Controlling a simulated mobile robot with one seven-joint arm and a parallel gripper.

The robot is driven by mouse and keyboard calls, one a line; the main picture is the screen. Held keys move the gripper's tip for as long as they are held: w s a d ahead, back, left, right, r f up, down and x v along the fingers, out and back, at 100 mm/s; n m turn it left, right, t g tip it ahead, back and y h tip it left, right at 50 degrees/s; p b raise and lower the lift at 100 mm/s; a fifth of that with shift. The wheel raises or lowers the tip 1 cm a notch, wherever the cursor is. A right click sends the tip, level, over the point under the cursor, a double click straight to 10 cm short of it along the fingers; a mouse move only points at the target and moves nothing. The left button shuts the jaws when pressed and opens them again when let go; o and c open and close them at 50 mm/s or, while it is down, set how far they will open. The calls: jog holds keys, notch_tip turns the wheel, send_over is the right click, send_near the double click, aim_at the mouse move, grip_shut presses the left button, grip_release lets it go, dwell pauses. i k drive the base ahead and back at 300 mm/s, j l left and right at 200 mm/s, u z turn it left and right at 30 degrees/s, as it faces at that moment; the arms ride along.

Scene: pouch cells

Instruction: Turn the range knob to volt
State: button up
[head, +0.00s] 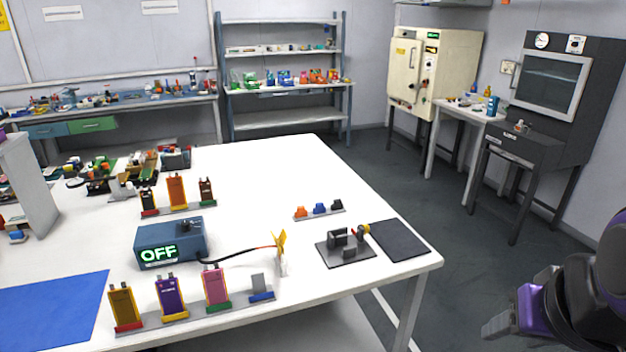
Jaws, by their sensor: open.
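A blue meter box (190,239) stands on the white table, left of the picture's middle. Its front display (158,253) glows green and reads OFF. A small dark knob (183,227) sits on the box's top face; its pointer direction is too small to tell. A dark cable runs from the box to the right, toward a yellow clip-like piece (281,246). My gripper (497,326) is at the lower right, off the table's right edge and far from the box. It is open, with nothing seen in it.
Several upright pouch cells in a rack (190,318) stand in front of the box. Another rack with cells (177,192) stands behind it. A dark fixture (345,249) and a black mat (400,240) lie near the right edge.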

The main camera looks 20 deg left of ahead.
aim_at(185, 225)
jog(key=u, duration=1.8)
